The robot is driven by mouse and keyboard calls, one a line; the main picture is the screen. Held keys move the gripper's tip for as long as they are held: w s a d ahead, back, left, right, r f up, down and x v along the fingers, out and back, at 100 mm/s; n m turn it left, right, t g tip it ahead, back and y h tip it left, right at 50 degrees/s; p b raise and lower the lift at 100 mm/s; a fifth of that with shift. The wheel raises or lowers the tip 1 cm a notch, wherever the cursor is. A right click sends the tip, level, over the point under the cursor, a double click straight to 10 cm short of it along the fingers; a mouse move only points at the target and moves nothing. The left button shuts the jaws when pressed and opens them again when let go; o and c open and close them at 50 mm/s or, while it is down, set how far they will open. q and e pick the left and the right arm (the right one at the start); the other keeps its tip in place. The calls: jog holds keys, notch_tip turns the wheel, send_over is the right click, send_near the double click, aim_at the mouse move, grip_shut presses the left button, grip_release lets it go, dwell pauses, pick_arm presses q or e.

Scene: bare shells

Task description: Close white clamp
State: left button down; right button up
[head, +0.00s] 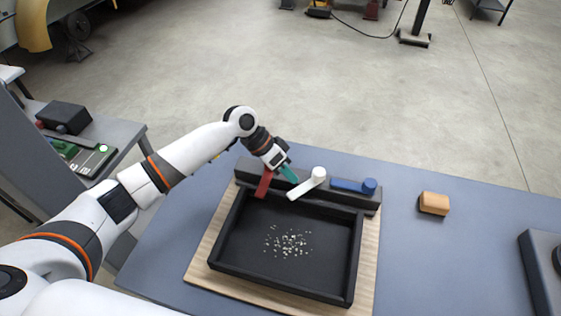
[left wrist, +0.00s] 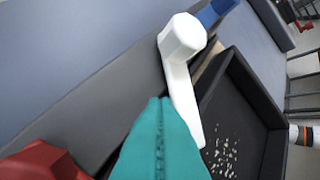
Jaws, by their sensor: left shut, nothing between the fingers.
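The white clamp (head: 304,187) sits on a dark rail at the back of a black tray. Its round knob is on the rail and its lever points down-left over the tray's back edge. In the left wrist view the white clamp (left wrist: 181,78) is just beyond and to the right of the fingertips. My left gripper (head: 290,175) has teal fingers, shut and empty, between the red clamp and the white clamp. The closed fingers (left wrist: 159,106) cover part of the white lever in the left wrist view; whether they touch it I cannot tell. My right gripper is not in view.
A red clamp (head: 264,183) points over the tray; a blue clamp (head: 352,185) lies along the rail (head: 335,196). The black tray (head: 284,279) holds pale bits, on a wooden board (head: 203,262). An orange-tan block (head: 434,203) stands right. The blue-grey table is clear between.

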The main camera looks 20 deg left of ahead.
pick_arm(q)
jog(key=shift+d+f, duration=0.15)
jog(key=shift+f, duration=0.1)
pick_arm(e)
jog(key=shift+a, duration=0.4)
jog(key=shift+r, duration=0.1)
pick_arm(q)
jog(key=shift+s+d+r+p, duration=0.1)
jog(key=shift+r+p, duration=0.05)
jog(key=shift+p, duration=0.2)
jog(key=shift+s+n, duration=0.1)
jog(key=shift+n, duration=0.2)
jog(key=shift+t+p, duration=0.3)
jog(key=shift+p, duration=0.05)
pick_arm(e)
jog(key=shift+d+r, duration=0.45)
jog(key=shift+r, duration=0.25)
pick_arm(q)
jog(key=shift+s, duration=0.1)
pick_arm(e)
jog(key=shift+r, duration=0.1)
